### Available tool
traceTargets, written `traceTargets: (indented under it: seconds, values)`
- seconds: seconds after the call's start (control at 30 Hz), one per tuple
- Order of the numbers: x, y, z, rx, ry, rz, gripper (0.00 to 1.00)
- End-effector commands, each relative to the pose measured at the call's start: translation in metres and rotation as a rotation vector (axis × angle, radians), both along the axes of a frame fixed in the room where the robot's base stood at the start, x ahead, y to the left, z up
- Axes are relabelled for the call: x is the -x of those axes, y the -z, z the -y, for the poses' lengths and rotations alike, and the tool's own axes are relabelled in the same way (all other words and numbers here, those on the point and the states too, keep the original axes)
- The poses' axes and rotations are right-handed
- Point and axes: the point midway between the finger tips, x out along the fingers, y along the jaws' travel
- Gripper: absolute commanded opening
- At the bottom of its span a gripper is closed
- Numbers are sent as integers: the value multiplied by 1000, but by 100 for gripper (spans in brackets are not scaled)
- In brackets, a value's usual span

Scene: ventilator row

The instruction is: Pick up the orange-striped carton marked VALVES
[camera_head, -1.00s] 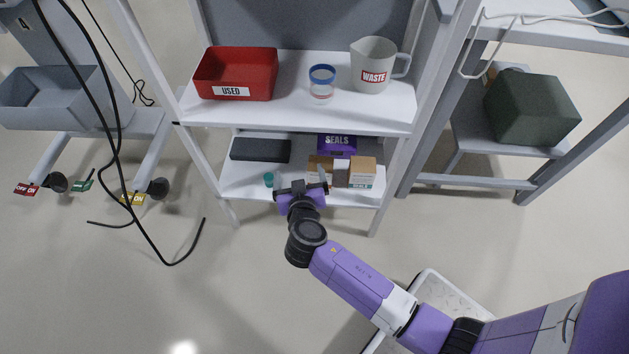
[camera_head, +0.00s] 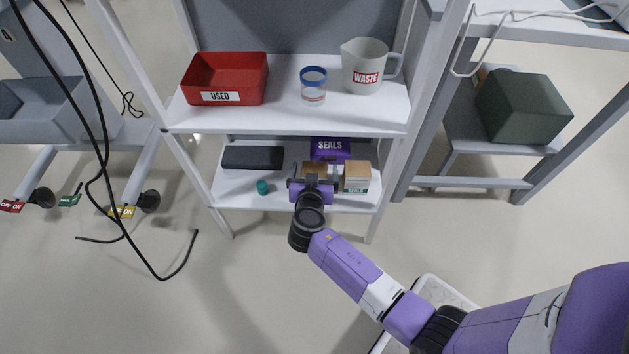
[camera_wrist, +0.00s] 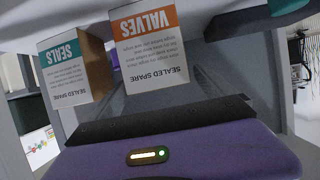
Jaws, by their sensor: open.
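The VALVES carton (camera_wrist: 150,50) shows in the wrist view, with a white label and an orange stripe, straight ahead of my gripper. In the head view only a brown top (camera_head: 314,169) shows behind my gripper, probably this carton; its front is hidden. My gripper (camera_head: 312,180) is open, level with the lower shelf and in front of that carton. In the wrist view its purple body and dark front edge fill the bottom. I cannot tell whether the fingers reach beside the carton.
A teal-striped SEALS carton (camera_head: 356,177) stands close to the right; it also shows in the wrist view (camera_wrist: 72,65). A purple SEALS box (camera_head: 330,148) is behind. A dark box (camera_head: 252,157) and small teal item (camera_head: 262,187) lie left. The upper shelf (camera_head: 285,118) overhangs.

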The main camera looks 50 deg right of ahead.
Motion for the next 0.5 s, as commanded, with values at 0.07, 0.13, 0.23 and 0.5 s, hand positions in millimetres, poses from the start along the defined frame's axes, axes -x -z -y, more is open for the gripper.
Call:
traceTargets:
  seconds: [0.07, 0.13, 0.23, 0.5]
  values:
    - [-2, 2, 3, 0, 1, 0, 94]
    - [-2, 1, 4, 0, 0, 0, 94]
    - [-2, 1, 4, 0, 0, 0, 94]
    - [-2, 1, 3, 1, 0, -1, 48]
